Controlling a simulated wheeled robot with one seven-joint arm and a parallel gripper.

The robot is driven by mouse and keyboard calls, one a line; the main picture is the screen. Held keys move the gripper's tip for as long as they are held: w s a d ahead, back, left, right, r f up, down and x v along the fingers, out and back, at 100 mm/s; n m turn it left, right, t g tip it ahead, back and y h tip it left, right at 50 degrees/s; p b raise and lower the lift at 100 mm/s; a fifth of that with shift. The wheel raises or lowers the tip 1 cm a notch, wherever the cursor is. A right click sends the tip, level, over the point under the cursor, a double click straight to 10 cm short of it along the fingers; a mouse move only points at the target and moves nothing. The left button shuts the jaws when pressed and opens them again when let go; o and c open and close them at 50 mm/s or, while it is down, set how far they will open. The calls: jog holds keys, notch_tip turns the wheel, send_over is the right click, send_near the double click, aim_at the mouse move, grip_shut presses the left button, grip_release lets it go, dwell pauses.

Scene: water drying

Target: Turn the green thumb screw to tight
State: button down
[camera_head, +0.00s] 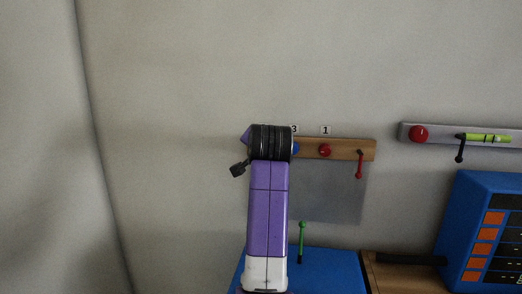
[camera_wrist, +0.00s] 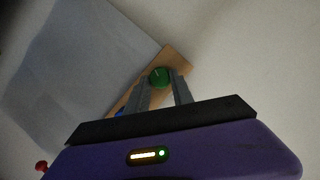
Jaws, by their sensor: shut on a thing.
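The green thumb screw (camera_wrist: 159,77) sits on a wooden strip on the wall. In the wrist view it is between the fingertips of my gripper (camera_wrist: 160,82), which is shut on it. A pale mark shows on its face, but I cannot read its setting. In the head view my purple and black arm covers the left part of the wooden strip (camera_head: 345,149), so the green screw and my fingertips are hidden there.
A red knob (camera_head: 325,150) and a partly hidden blue knob (camera_head: 296,149) are on the same strip, with a red hanging handle (camera_head: 359,165). A grey panel (camera_head: 328,192) is below. A blue box (camera_head: 490,230) stands at right; a green-topped stick (camera_head: 302,240) rises below the panel.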

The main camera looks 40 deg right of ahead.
jog(key=shift+s+d+f+m+t+h+b, duration=0.1)
jog(key=shift+f+m+t+b, duration=0.15)
jog(key=shift+m+t+b, duration=1.2)
jog(key=shift+f+m+t+h+b, duration=0.15)
jog(key=shift+m+b, duration=0.85)
jog(key=shift+m, duration=1.2)
jog(key=shift+s+d+f+m+t+h+b, duration=0.1)
jog(key=shift+f+m+t+b, duration=0.2)
jog(key=shift+m+t+b, duration=1.15)
jog(key=shift+m+g, duration=0.45)
jog(key=shift+m, duration=0.15)
jog(key=c, duration=1.1)
grip_release()
jog(key=shift+a, duration=0.1)
